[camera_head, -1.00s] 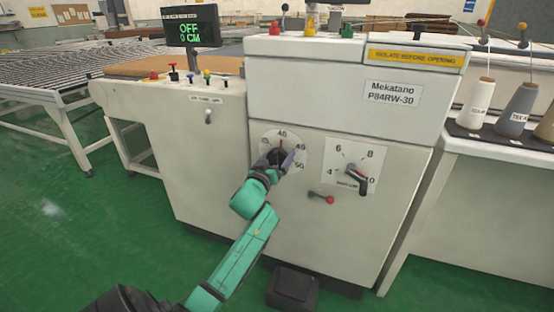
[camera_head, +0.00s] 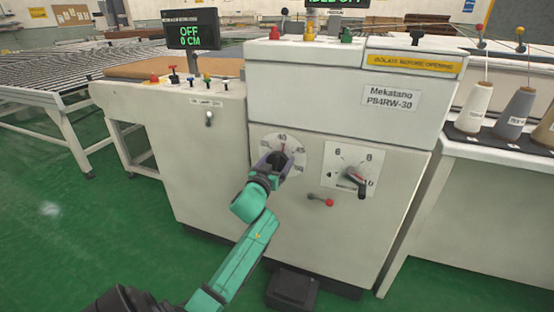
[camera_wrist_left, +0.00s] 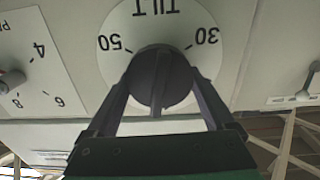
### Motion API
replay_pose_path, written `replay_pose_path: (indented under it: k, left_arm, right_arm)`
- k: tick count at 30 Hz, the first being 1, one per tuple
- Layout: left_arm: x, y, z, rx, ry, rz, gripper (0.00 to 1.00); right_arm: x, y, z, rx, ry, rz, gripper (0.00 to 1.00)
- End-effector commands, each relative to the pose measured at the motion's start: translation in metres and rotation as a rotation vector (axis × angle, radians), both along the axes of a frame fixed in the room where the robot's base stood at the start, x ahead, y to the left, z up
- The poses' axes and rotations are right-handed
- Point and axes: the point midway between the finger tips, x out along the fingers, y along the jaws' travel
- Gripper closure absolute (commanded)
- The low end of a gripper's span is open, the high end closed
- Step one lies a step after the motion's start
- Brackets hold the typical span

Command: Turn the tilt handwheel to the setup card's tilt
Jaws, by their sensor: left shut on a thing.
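The tilt handwheel (camera_wrist_left: 158,80) is a dark round knob in the middle of a white dial (camera_wrist_left: 205,50) marked TILT, with 30 and 50 readable in the left wrist view. In the head view the dial (camera_head: 292,142) shows 40 and 45, and its lower part is behind my gripper. My left gripper (camera_head: 277,160) is shut on the handwheel, one finger on each side of it; it also shows in the left wrist view (camera_wrist_left: 157,95). A pointer reading is hidden. I see no setup card that I can read. My right gripper is out of view.
A second dial (camera_head: 343,160) with a dark crank lies just right of the tilt dial. A red-knobbed lever (camera_head: 328,203) juts out below. A control ledge (camera_head: 195,88) with small levers is at the left. Thread cones (camera_head: 474,108) stand at the right.

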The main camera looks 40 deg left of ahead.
Motion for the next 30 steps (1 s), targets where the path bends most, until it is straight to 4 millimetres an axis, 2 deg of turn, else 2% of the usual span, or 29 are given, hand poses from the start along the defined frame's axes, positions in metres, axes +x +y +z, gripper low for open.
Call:
replay_pose_path:
  k: [14, 21, 30]
  left_arm:
    - [0.001, -0.003, -0.001, 0.421, 0.151, -0.001, 0.68]
    - [0.001, -0.004, -0.003, 0.608, 0.218, -0.001, 0.68]
    - [0.001, -0.005, -0.004, 0.757, 0.270, -0.001, 0.68]
  right_arm:
    - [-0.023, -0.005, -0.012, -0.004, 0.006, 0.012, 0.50]
    - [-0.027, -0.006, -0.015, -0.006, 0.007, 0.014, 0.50]
    - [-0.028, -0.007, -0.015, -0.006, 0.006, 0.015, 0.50]
